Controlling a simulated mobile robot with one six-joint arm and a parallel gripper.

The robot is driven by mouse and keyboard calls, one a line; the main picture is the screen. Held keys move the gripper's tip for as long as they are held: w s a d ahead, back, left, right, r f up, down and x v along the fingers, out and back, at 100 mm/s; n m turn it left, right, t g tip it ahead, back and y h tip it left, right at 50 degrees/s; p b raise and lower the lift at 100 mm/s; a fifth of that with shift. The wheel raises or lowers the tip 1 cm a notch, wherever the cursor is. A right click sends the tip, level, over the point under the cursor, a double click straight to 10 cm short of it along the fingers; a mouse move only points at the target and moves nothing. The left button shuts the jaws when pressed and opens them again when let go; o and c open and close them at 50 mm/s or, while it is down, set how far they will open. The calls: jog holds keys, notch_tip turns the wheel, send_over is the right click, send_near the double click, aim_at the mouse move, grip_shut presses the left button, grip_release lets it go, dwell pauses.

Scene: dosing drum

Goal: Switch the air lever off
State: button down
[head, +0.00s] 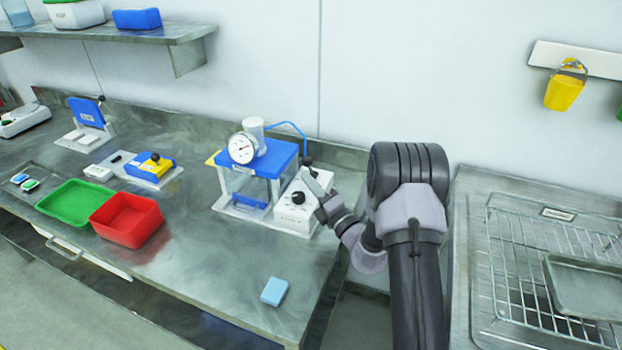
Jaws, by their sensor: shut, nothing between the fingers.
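A white control box (300,211) with a black knob (298,198) on its sloped face stands at the right of a blue-topped press (262,163) with a round gauge (242,149). A small black-tipped lever (308,161) stands up at the back of the box, by the blue air hose. I cannot read which position it is in.
A light blue block (275,291) lies near the bench's front edge. A red bin (128,219) and a green tray (77,204) stand to the left. A wire rack (520,256) sits on the right-hand counter, across a gap.

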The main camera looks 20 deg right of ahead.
jog(key=shift+w+d+r, duration=0.3)
jog(key=shift+w+d, duration=0.05)
jog(key=shift+w, duration=0.25)
jog(key=shift+r, duration=0.1)
